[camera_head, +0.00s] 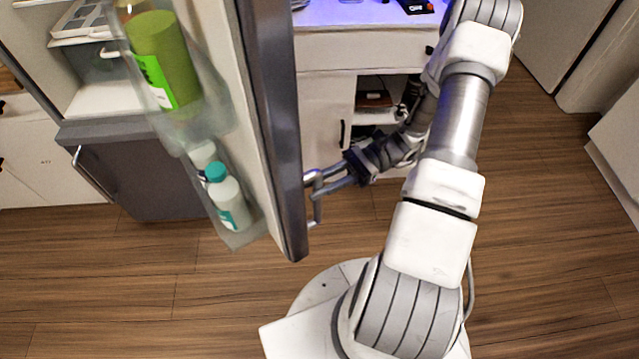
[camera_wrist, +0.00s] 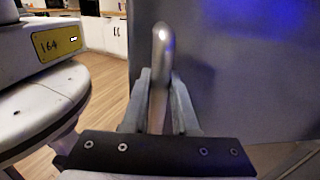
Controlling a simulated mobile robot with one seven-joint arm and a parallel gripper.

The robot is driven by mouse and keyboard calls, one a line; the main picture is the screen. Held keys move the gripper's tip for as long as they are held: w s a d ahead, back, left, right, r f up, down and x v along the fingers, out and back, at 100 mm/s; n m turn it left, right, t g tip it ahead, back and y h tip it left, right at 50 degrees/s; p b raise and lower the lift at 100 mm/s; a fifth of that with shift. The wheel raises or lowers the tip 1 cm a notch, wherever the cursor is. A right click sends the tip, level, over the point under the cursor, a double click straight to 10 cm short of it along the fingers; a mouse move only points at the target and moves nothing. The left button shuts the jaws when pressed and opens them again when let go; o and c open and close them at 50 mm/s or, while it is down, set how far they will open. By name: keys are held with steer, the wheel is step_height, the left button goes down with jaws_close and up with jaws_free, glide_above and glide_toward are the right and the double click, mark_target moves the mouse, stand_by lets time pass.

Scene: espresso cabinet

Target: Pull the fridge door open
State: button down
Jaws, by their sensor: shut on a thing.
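The fridge door (camera_head: 272,110) stands swung wide open in the head view, its dark outer face toward my arm and its inner shelves facing left. Its metal handle (camera_head: 317,205) sticks out from the outer face near the lower end. My gripper (camera_head: 322,181) reaches in from the right and is shut on the handle. In the wrist view the two fingers of my gripper (camera_wrist: 160,105) sit on either side of the handle (camera_wrist: 161,50), with the grey door face (camera_wrist: 235,80) behind. The fridge interior (camera_head: 95,60) shows at the upper left.
The door shelves hold a green bottle (camera_head: 163,60) and a white bottle with a teal cap (camera_head: 226,195). A lower grey drawer front with a handle (camera_head: 88,175) is shut. A white cabinet (camera_head: 325,110) stands behind my gripper. Wooden floor (camera_head: 130,290) is clear at lower left.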

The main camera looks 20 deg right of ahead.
steer(key=shift+w+d, duration=0.2)
steer(key=shift+d, duration=0.05)
stand_by(0.4)
steer(key=c, duration=0.7)
jaws_free()
steer(key=shift+d, duration=0.1)
steer(key=d, duration=0.5)
steer(key=w+d+b, duration=0.1)
steer(key=d, duration=0.5)
steer(key=w+d, duration=0.1)
steer(key=d, duration=0.5)
steer(key=shift+w+b, duration=0.1)
steer(key=shift+b, duration=0.25)
steer(key=shift+d, duration=0.1)
